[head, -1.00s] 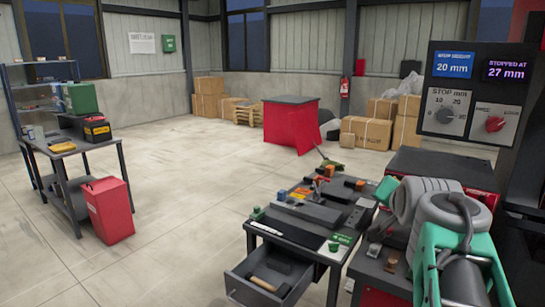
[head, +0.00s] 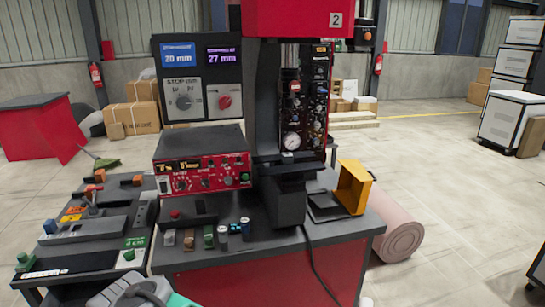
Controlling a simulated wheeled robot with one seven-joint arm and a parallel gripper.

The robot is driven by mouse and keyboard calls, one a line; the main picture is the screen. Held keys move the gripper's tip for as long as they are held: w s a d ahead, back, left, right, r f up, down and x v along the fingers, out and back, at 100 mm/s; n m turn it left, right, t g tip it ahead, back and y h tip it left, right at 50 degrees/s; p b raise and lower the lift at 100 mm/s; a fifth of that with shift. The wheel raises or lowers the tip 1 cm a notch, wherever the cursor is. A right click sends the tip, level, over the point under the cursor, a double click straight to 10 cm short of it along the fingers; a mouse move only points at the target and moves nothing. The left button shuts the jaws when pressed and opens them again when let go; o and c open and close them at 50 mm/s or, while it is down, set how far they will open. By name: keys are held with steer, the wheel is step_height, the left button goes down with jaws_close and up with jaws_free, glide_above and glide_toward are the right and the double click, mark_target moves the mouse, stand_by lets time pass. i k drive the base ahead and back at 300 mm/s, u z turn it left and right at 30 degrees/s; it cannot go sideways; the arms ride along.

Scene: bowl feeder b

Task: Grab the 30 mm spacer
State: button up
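A row of several small blocks and cylinders stands near the front left edge of the press table (head: 290,246). From left to right I see a pale grey piece (head: 169,237), a brown piece (head: 188,240), a dark green piece (head: 208,238), a dark blue-grey cylinder (head: 222,236) and another blue-grey piece (head: 245,229). Any size marks are too small to read, so I cannot tell which is the 30 mm spacer. Only a grey and teal part of my own arm shows at the bottom left edge. My gripper's fingers are out of the picture.
The red and black press (head: 270,130) stands behind the pieces, with a red control box (head: 203,175) to its left. A display panel (head: 197,78) reads 20 mm and "stopped at" 27 mm. An open yellow box (head: 352,188) stands right. A cluttered tool bench (head: 75,255) is left.

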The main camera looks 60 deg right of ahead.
mark_target(287, 158)
steer(key=z, duration=1.9)
steer(key=k, duration=1.2)
steer(key=u, duration=0.8)
steer(key=i, duration=1.55)
steer(key=z, duration=0.4)
